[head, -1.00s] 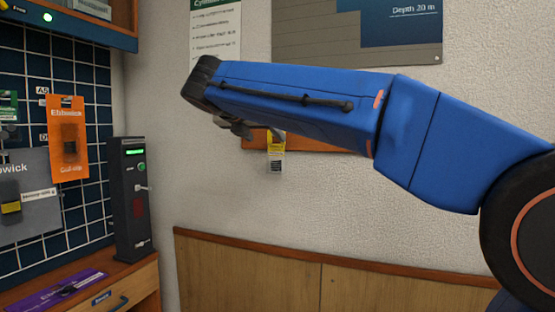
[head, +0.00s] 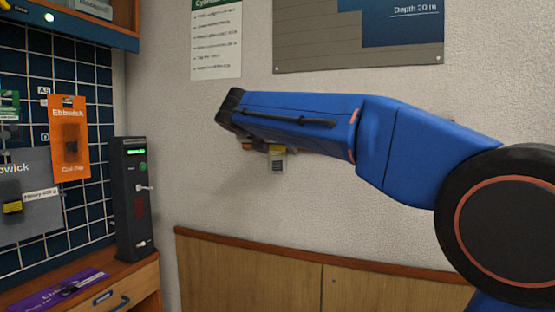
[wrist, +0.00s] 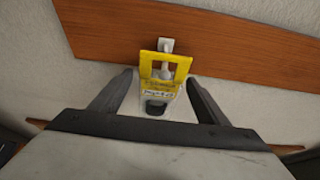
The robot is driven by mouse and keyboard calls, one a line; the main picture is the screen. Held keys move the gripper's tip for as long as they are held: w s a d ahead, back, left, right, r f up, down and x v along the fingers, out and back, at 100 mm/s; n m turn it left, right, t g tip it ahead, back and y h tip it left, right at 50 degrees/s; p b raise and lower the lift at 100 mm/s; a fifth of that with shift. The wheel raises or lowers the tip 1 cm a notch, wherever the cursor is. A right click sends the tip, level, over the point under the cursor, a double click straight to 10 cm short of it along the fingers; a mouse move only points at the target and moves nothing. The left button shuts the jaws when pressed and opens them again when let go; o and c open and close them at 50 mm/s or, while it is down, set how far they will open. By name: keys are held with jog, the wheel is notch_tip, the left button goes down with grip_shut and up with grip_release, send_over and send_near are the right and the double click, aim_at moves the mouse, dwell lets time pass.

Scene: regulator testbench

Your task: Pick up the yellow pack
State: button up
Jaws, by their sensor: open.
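The yellow pack (wrist: 163,83) hangs from a hook on a wooden wall board in the wrist view. It has a yellow upper part with a window cut in it and a pale lower part with a dark item. In the head view the pack (head: 276,160) shows just below my blue arm, its top hidden. My gripper (wrist: 165,85) is open in the wrist view, one finger on each side of the pack, with visible gaps. I cannot tell whether the fingers reach its depth. In the head view my arm mostly hides the gripper.
The wooden board (wrist: 230,50) runs behind the pack on the white wall. At left, an orange pack (head: 70,140) and a grey pack (head: 28,195) hang on a grid panel. A dark device (head: 134,198) stands on a wooden cabinet, near a purple pack (head: 60,290).

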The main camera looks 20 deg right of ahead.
jog(key=shift+d, duration=0.1)
jog(key=c, duration=1.1)
jog(key=shift+c, duration=0.2)
jog(key=shift+r, duration=0.7)
jog(key=s+a, duration=1)
jog(key=s, duration=0.4)
jog(key=shift+s+a, duration=0.25)
jog(key=shift+a, duration=0.1)
